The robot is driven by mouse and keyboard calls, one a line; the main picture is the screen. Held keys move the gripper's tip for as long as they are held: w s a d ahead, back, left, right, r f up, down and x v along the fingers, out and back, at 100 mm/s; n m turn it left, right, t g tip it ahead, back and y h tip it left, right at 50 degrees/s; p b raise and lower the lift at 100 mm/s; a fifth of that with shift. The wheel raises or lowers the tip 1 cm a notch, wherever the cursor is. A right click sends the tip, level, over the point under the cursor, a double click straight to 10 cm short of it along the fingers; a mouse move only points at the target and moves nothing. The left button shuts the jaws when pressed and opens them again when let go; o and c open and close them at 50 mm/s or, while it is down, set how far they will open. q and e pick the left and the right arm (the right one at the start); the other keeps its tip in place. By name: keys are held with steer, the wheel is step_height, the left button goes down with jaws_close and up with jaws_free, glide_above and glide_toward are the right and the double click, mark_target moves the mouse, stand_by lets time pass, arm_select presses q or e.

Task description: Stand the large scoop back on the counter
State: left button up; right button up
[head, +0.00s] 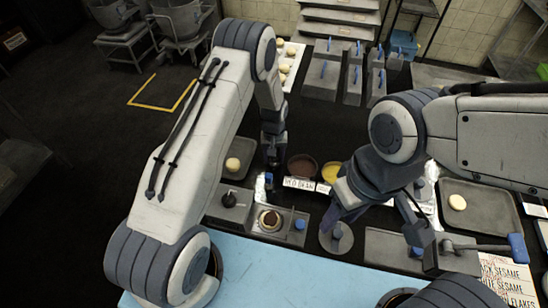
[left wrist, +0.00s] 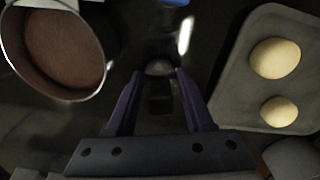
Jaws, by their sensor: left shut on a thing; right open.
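My left gripper (head: 272,158) points down between a dough tray and the bowl of dark filling. It is shut on a dark, shiny metal piece, seen between its purple fingers (left wrist: 160,95) in the left wrist view. This looks like the large scoop (left wrist: 162,66), but most of it is hidden. A blue handle end (left wrist: 176,2) shows at the top edge of that view, and a blue piece (head: 269,181) shows below the gripper in the head view. My right gripper (head: 380,222) is open above the counter's right part, its fingers spread apart.
A dark-filling bowl (head: 302,158) and a yellow-filling bowl (head: 331,164) stand behind labels. Dough trays lie left (head: 247,147) and right (head: 480,188). A blue-handled tool (head: 517,248) lies at right. The pale blue front surface (head: 290,275) is clear.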

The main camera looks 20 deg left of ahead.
arm_select(q)
steer(key=shift+f+b, duration=0.3)
steer(key=shift+f, duration=0.1)
stand_by(0.4)
steer(key=o, duration=1.4)
steer(key=shift+c, duration=0.2)
